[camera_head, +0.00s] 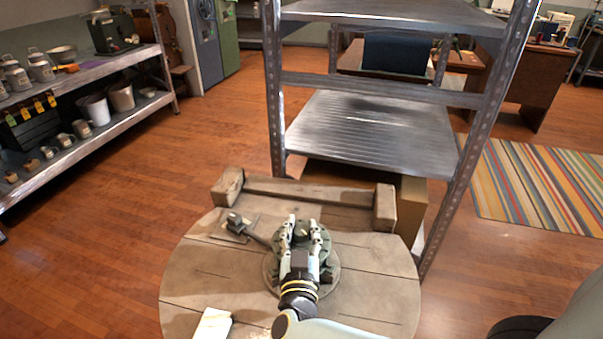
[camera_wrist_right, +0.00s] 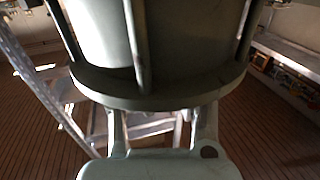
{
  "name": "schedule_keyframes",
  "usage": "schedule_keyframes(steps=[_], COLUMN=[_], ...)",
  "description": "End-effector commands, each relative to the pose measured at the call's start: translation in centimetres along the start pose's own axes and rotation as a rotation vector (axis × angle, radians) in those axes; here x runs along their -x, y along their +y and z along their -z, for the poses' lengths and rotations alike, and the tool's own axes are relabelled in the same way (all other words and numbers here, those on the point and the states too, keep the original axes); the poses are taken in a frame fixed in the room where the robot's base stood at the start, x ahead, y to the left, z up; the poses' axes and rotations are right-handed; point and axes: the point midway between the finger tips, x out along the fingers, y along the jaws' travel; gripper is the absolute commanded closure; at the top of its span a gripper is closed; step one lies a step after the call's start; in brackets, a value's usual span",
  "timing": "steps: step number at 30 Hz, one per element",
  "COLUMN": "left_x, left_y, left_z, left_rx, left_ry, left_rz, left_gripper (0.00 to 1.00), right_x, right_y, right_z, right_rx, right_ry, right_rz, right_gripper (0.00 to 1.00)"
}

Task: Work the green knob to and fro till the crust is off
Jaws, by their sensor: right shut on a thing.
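The green knob (camera_head: 303,237) is a dark, ribbed round piece on a round metal base (camera_head: 331,281) in the middle of the wooden round table top (camera_head: 385,290). My right gripper (camera_head: 303,222) comes in from the front and is shut on the knob, with a pale finger on each side. The fingers and wrist cover part of the knob. I cannot make out any crust. In the right wrist view, pale grey-green round parts fill the upper middle, and I cannot tell the knob there. My left gripper is not in view.
A dark tool-like piece (camera_head: 238,226) lies left of the base. A pale block (camera_head: 212,324) lies at the table's front left. A wooden beam (camera_head: 308,192) runs along the back edge. A metal rack (camera_head: 370,130) stands close behind.

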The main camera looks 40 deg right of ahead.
Motion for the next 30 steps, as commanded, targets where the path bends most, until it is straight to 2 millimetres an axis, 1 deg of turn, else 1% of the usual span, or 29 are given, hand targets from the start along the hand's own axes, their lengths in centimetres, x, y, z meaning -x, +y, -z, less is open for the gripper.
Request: schedule_keyframes(steps=[1,15,30], left_x=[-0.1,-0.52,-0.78], left_y=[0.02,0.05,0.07], left_z=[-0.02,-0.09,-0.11], left_rx=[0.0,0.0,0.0], left_ry=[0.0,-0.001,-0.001], left_rz=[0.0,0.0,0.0], left_gripper=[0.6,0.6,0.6], right_x=[0.27,0.31,0.28], right_y=[0.03,0.03,0.01], right_z=[-0.34,-0.33,-0.31], right_rx=[0.002,0.003,0.003], right_ry=[-0.007,-0.007,-0.008], right_rz=[-0.012,-0.11,-0.164], right_gripper=[1.0,1.0,1.0])
